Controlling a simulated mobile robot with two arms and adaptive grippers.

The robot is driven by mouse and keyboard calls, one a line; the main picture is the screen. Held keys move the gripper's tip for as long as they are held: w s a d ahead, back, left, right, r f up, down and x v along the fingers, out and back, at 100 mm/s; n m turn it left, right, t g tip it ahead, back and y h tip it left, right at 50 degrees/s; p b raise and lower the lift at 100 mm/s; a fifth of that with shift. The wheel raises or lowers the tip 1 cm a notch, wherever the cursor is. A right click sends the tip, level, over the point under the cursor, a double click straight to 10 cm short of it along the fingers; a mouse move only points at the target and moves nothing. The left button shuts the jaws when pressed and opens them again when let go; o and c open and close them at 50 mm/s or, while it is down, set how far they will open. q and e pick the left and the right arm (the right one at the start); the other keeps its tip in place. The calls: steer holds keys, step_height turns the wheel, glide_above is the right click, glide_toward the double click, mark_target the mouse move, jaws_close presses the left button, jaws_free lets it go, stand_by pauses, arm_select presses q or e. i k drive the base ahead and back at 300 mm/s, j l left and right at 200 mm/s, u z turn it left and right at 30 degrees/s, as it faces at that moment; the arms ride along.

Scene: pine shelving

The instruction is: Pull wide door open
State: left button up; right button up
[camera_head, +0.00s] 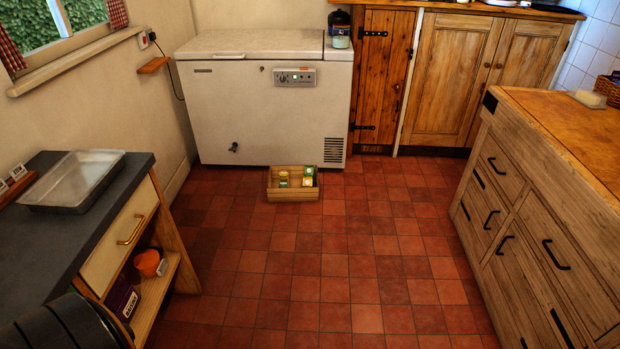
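At the back right, a pine cupboard has a left door (449,80) and a right door (527,68) side by side, with small knobs near where they meet. Left of them is a narrower, redder plank door (381,78) with black strap hinges on its left side. All of these doors look shut. I cannot tell for certain which one is the wide door. Neither of my grippers is in view.
A white chest freezer (262,110) stands at the back, with a wooden crate (293,193) of small jars on the floor before it. A drawer unit (540,235) is at right, a dark-topped counter (45,235) at left. The red tiled floor (335,270) between is clear.

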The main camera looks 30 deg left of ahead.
mark_target(455, 52)
steer(key=i+j+u, duration=0.5)
steer(key=j, duration=0.4)
steer(key=i+j+u, duration=0.5)
steer(key=i+j, duration=0.2)
steer(key=i, duration=0.1)
